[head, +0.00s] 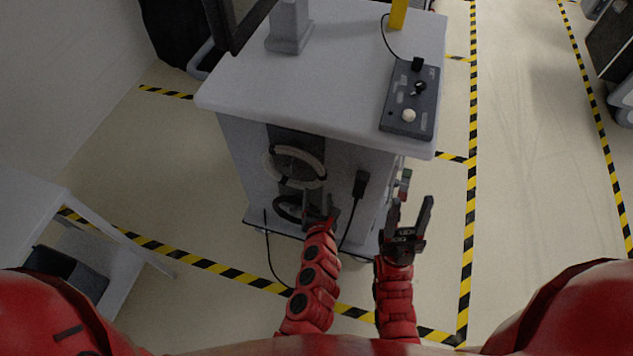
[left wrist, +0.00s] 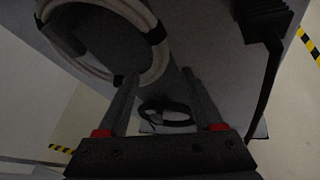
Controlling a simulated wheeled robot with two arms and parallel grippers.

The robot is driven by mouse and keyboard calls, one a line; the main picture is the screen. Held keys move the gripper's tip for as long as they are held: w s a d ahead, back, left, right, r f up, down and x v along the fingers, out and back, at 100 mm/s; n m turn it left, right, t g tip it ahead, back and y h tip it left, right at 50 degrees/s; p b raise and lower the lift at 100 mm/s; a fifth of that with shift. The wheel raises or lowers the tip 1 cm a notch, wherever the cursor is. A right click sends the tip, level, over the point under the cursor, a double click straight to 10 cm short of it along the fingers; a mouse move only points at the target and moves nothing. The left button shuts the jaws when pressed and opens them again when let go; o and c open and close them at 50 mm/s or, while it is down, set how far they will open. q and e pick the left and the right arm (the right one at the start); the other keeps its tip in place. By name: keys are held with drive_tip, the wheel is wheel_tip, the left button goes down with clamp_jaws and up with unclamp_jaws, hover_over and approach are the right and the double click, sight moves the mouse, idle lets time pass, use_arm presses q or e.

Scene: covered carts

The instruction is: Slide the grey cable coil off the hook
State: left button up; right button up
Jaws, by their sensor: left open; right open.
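The light grey cable coil (head: 318,167) hangs on the upper front face of the cart, against a dark panel. It also shows large at the upper left of the left wrist view (left wrist: 156,66), with dark bands around it. The hook itself is hard to make out. My left gripper (head: 320,207) is open and empty, just below the coil. In the left wrist view its left fingertip appears close to the coil's lower edge; I cannot tell if they touch. My right gripper (head: 411,212) is open and empty, to the right of the cart front.
A black coil (head: 286,209) is low on the cart front, seen between the fingers in the left wrist view. A black plug (head: 361,184) with a cable hangs right of the grey coil. The cart top (head: 330,75) overhangs above, with a control box (head: 409,100).

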sight(317, 187)
use_arm(q)
drive_tip(key=x, duration=0.6)
drive_tip(key=shift+f, duration=0.1)
drive_tip(key=shift+w+a+f, duration=0.1)
drive_tip(key=shift+w, duration=0.4)
clamp_jaws()
drive_tip(key=c, duration=0.5)
unclamp_jaws()
drive_tip(key=shift+s, duration=0.1)
clamp_jaws()
